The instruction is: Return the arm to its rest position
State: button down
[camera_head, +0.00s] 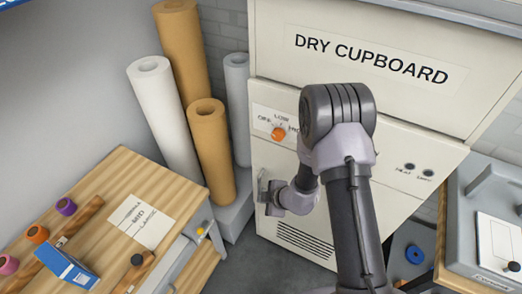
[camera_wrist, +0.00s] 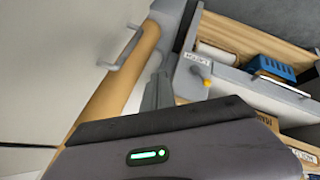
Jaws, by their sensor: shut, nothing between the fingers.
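My arm rises from the lower right of the head view and bends in front of the cream dry cupboard (camera_head: 375,22). Its end, with my gripper (camera_head: 269,205), is low at the cupboard's left front edge. The gripper is small and partly hidden there. In the wrist view the grey fingers (camera_wrist: 158,88) are together with nothing held. A grey handle (camera_wrist: 125,48) on the pale cupboard front is left of the fingers in that view, apart from them in the picture. I cannot tell the exact gap in depth.
An orange knob (camera_head: 278,134) is on the cupboard front. Tall paper rolls (camera_head: 168,115) stand to its left. A wooden bench (camera_head: 130,176) with a blue box (camera_head: 68,265) is at lower left. A grey machine (camera_head: 470,225) is at right. Some grey floor (camera_head: 262,262) is clear.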

jog(key=s+a+r+n+y+b, duration=0.2)
jog(key=r+n+b, duration=0.1)
jog(key=r+n, duration=0.7)
jog(key=s+a+r+n+y+b, duration=0.1)
jog(key=a+r+n+y+b, duration=0.15)
jog(key=r+n, duration=0.85)
jog(key=s+d+r+n+h+b, duration=0.2)
jog(key=s+d+n, duration=0.4)
jog(key=s+n, duration=0.4)
jog(key=s+d+r+n+h+b, duration=0.3)
jog(key=s+d+n, duration=0.4)
jog(key=n, duration=1.2)
jog(key=s+h+b, duration=0.1)
jog(key=s+h, duration=0.1)
jog(key=s, duration=0.1)
jog(key=shift+s+b, duration=0.2)
jog(key=shift+b, duration=0.15)
jog(key=shift+d+r+h, duration=0.1)
jog(key=shift+h, duration=0.15)
